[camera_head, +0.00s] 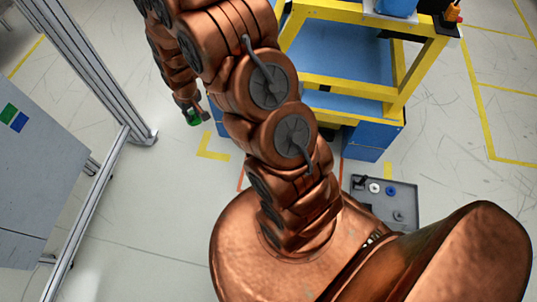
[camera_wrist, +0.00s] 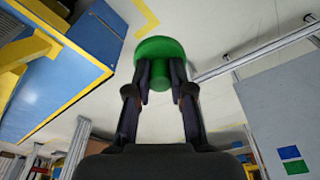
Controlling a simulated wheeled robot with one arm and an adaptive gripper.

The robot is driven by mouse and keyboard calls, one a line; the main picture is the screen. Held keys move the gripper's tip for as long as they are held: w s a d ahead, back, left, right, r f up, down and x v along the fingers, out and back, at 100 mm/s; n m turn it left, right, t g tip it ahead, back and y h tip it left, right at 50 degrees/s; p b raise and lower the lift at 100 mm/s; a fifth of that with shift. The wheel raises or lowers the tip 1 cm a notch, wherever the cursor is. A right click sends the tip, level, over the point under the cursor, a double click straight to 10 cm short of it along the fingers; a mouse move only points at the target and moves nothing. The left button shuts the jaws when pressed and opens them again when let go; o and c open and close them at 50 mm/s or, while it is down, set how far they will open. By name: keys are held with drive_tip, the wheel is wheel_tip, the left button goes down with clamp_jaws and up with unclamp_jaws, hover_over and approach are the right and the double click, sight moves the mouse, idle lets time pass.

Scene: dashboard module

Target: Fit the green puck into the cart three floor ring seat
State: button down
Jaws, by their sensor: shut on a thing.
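The green puck (camera_wrist: 159,46) is a round disc with a narrower stem. My gripper (camera_wrist: 161,78) is shut on that stem, with a finger on each side and the disc beyond the fingertips. In the head view the green puck (camera_head: 194,118) shows small at the end of my arm, left of centre, above open floor. A grey tray (camera_head: 405,212) on the floor at lower right holds a pale ring (camera_head: 375,188), a blue ring (camera_head: 391,191) and small dark parts. I cannot tell which is the ring seat. My arm hides part of the tray's surroundings.
A metal frame post (camera_head: 95,75) and a grey panel (camera_head: 35,165) with green and blue squares stand on the left. Floor between them is clear, with yellow markings (camera_head: 210,150).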

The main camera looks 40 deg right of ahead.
drive_tip(key=d+f+b, duration=1.6)
drive_tip(key=d+f, duration=1.2)
drive_tip(key=f, duration=0.1)
drive_tip(key=s+d+f+b, duration=0.1)
drive_tip(key=f+b, duration=0.6)
drive_tip(key=f, duration=0.5)
drive_tip(key=s+d+f+n+b, duration=0.1)
drive_tip(key=s+d+f+b, duration=0.1)
drive_tip(key=f+b, duration=0.6)
drive_tip(key=s+d+f+n+b, duration=0.1)
drive_tip(key=f+b, duration=0.6)
drive_tip(key=f, duration=1)
drive_tip(key=shift+s+d+f+b, duration=0.25)
drive_tip(key=shift+d+f+b, duration=0.15)
drive_tip(key=shift+d, duration=0.3)
drive_tip(key=c, duration=1)
unclamp_jaws()
drive_tip(key=shift+r, duration=0.1)
